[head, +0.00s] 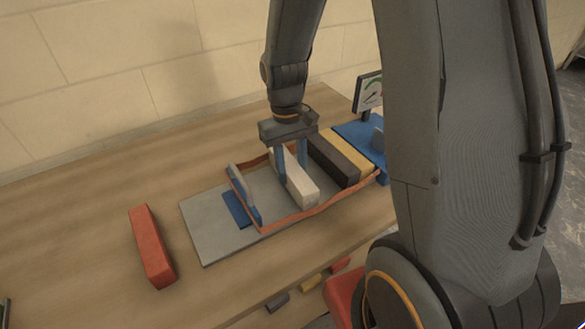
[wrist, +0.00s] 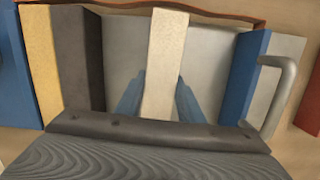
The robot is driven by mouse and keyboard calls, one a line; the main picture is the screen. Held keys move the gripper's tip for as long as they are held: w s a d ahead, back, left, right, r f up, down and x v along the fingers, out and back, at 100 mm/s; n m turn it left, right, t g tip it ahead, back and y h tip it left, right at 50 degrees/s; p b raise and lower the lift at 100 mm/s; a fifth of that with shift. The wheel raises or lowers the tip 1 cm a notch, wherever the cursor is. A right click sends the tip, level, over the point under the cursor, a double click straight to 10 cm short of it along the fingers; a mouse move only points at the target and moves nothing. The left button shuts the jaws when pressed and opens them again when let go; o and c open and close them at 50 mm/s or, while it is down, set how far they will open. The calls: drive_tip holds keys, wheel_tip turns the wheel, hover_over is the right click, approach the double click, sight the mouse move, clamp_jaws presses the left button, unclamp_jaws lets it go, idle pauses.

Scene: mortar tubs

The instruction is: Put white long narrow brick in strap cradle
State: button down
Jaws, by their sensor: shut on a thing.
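The white long narrow brick (head: 303,190) is between the fingers of my gripper (head: 291,160), which is shut on it. In the wrist view the white brick (wrist: 165,50) stands out between two blue fingers (wrist: 158,100). The strap cradle has a grey base plate (head: 207,232), an orange-brown strap (head: 300,217) looped around, and a blue end plate with a grey handle (wrist: 245,75). The brick is within the strap loop, with gaps to the dark brick and the handled plate. I cannot tell whether its underside touches the base.
A dark grey brick (head: 335,160) and a yellow brick (head: 347,155) stand side by side against the cradle's blue end (head: 360,138). A gauge sign (head: 369,92) stands behind. A red brick (head: 151,247) lies on the table at left. Several bricks lie below the table's front edge.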

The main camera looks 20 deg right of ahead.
drive_tip(key=shift+f, duration=0.3)
drive_tip(key=c, duration=1.1)
unclamp_jaws()
drive_tip(key=r, duration=0.5)
drive_tip(key=w+r+b, duration=0.1)
drive_tip(key=r, duration=0.1)
drive_tip(key=shift+w+a+r, duration=0.1)
drive_tip(key=shift+r, duration=0.25)
drive_tip(key=s, duration=0.3)
drive_tip(key=s+f+m+t, duration=0.1)
drive_tip(key=s, duration=0.3)
drive_tip(key=s+t, duration=0.1)
drive_tip(key=s, duration=0.2)
drive_tip(key=shift+s+f, duration=0.2)
drive_tip(key=shift+f, duration=0.1)
